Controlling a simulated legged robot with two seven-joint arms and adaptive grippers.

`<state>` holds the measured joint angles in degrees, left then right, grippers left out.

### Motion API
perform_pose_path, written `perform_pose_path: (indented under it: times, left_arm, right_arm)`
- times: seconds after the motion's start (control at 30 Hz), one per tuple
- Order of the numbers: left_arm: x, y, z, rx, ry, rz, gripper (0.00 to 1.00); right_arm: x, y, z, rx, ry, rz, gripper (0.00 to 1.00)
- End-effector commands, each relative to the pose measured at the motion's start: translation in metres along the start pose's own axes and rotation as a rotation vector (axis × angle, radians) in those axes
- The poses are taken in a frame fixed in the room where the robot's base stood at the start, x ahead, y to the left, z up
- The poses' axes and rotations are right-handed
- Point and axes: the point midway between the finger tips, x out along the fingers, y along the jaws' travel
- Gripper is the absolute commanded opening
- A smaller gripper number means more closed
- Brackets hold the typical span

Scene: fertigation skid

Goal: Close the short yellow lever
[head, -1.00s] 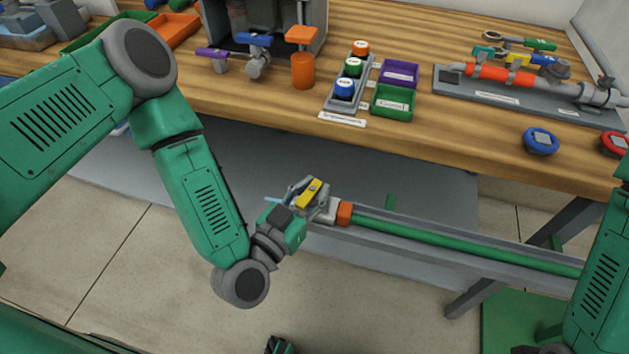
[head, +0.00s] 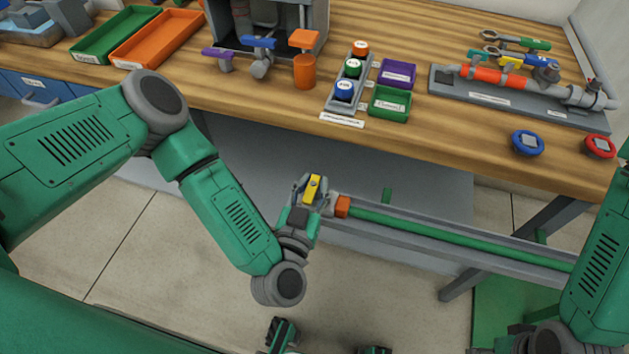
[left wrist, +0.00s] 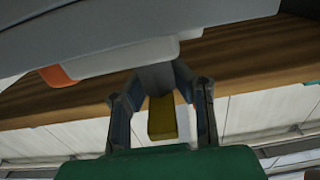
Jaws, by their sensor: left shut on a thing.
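The short yellow lever (head: 314,188) sits on the grey valve at the left end of the long green pipe (head: 440,235), beside an orange collar (head: 342,207). In the head view it points almost straight up the picture, roughly across the pipe. My left gripper (head: 308,190) is shut on the lever, coming from below. In the left wrist view the lever (left wrist: 161,118) shows as a dull yellow block between the two fingers (left wrist: 162,108). The exact contact is hard to see. My right arm is at the right edge; its gripper is not in view.
The pipe lies in a grey channel (head: 400,232) in front of the wooden bench (head: 440,135). The bench holds trays, coloured knobs (head: 527,142) and another pipe assembly with a yellow handle (head: 512,61). The floor below the channel is open.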

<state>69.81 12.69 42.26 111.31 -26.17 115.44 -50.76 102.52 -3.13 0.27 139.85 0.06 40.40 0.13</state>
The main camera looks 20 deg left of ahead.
Motion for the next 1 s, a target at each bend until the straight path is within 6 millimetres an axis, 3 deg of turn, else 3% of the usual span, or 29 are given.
perform_pose_path:
  times: [0.07,0.1,0.13,0.57,0.77,1.0]
  left_arm:
    - [0.001,0.000,-0.002,-0.001,0.005,-0.002,0.00]
    - [0.001,0.000,-0.002,-0.001,0.005,-0.001,0.29]
    - [0.001,0.000,-0.002,-0.001,0.005,-0.001,0.38]
    - [-0.005,0.000,0.001,-0.004,-0.003,0.001,0.38]
    - [-0.028,-0.001,0.003,-0.005,-0.009,-0.002,0.38]
    - [-0.074,-0.001,0.003,-0.003,-0.007,-0.001,0.38]
  right_arm:
    - [0.000,0.000,0.000,0.000,0.000,0.000,0.53]
    - [0.000,0.000,0.000,0.000,0.000,0.000,0.53]
    - [0.000,0.000,0.000,0.000,0.000,0.000,0.53]
    - [-0.001,0.000,0.002,0.000,0.002,0.000,0.53]
    - [-0.001,0.000,0.002,0.000,0.002,0.000,0.53]
    - [-0.001,0.000,0.002,0.000,0.002,0.000,0.53]
